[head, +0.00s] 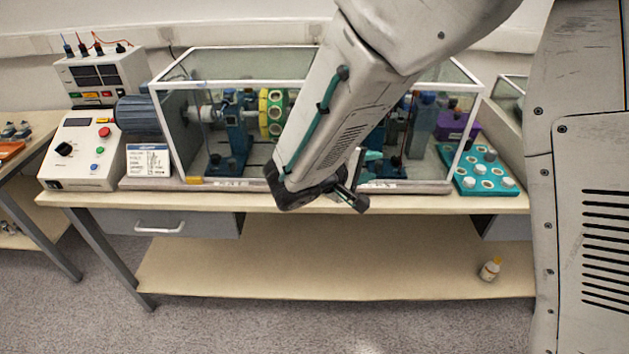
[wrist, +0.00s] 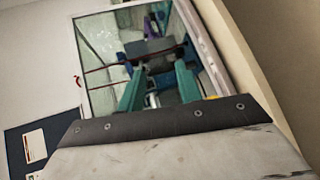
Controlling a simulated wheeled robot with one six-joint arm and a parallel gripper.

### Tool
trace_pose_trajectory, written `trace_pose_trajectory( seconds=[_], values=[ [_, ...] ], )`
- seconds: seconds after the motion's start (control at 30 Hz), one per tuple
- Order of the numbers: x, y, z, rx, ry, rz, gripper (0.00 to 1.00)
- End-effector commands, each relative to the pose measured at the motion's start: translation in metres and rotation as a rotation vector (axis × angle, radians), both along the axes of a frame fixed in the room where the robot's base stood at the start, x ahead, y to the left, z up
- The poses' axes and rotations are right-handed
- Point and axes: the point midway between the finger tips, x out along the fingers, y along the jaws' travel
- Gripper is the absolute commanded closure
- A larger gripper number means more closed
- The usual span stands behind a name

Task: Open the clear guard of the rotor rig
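The clear guard (head: 235,65) is a transparent box with a white frame. It stands down over the rotor rig on the bench and looks closed. Behind its panes are blue bearing stands (head: 237,130) and a yellow-green disc (head: 272,112). My gripper (head: 368,168) is low in front of the guard's front pane, right of the middle, partly hidden by my arm. In the wrist view, the two teal fingers of my gripper (wrist: 158,78) are apart with nothing visibly held between them. The guard (wrist: 90,80) fills the view beyond them. I cannot tell whether the fingers touch it.
A control box (head: 85,150) with buttons and a meter unit (head: 98,75) stand left of the guard. A teal tray (head: 478,186) with round pieces is at the right. A drawer (head: 165,222) is under the bench top; a small bottle (head: 490,269) is on the lower shelf.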

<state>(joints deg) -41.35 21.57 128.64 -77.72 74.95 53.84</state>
Motion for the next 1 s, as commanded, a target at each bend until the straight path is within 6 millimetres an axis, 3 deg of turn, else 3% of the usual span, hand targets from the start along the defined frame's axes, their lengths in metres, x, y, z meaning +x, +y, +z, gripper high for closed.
trace_pose_trajectory(
  seconds=[0.03,0.1,0.2,0.33,0.47,0.8,1.0],
  values=[
    [0.006,0.03,-0.02,-0.034,-0.018,0.089,0.65],
    [0.012,0.064,-0.041,-0.059,-0.052,0.199,0.65],
    [0.015,0.103,-0.067,-0.078,-0.09,0.326,0.65],
    [0.014,0.135,-0.089,-0.083,-0.116,0.428,0.65],
    [0.017,0.143,-0.097,-0.083,-0.125,0.463,0.65],
    [0.063,0.121,-0.106,-0.083,-0.125,0.461,0.65],
    [0.08,0.114,-0.11,-0.082,-0.125,0.462,0.65]
  ],
)
